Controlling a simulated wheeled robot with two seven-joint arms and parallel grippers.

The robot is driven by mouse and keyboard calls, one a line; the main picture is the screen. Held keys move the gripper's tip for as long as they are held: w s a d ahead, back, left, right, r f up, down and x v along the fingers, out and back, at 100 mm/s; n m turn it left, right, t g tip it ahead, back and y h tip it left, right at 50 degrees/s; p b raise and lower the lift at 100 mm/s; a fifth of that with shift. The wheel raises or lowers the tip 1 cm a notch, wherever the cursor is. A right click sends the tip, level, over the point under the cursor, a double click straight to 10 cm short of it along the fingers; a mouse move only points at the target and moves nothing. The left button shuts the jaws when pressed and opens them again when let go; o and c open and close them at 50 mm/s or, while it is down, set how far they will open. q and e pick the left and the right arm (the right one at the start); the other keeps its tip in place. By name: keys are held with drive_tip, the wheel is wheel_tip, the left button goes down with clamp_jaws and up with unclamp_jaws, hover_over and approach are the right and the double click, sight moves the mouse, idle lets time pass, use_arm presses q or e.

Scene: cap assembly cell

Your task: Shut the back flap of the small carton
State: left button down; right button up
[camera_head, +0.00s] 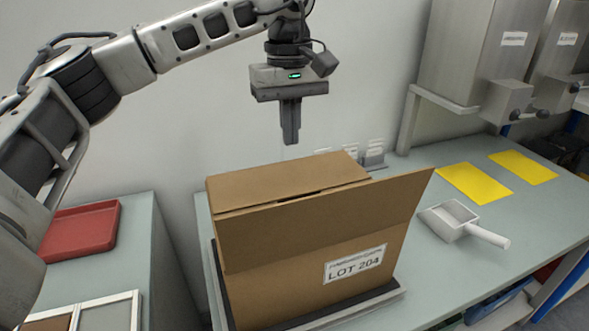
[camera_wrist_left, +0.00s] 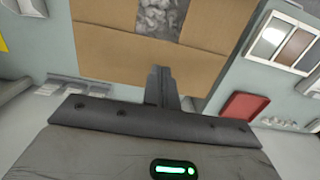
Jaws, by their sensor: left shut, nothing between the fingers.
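The small carton (camera_head: 290,290) is brown, carries a "LOT 204" label and stands on a dark tray on the table. Its front flap (camera_head: 325,225) stands up and leans outward, hiding most of the top. The back flap (camera_head: 280,182) appears open along the far side; its exact tilt is hard to tell. My right gripper is out of view.
A white scoop (camera_head: 460,222) and yellow sheets (camera_head: 474,183) lie right of the carton. Grey dispensers (camera_head: 478,50) stand at the back right. A red tray (camera_head: 80,230) is on the left side table. A wall is close behind the carton.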

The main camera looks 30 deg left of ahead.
use_arm(q)
drive_tip(key=p, duration=0.1)
hover_over(293, 191)
wheel_tip(293, 191, down, 8)
drive_tip(key=shift+a+r, duration=0.1)
drive_tip(key=shift+f, duration=0.65)
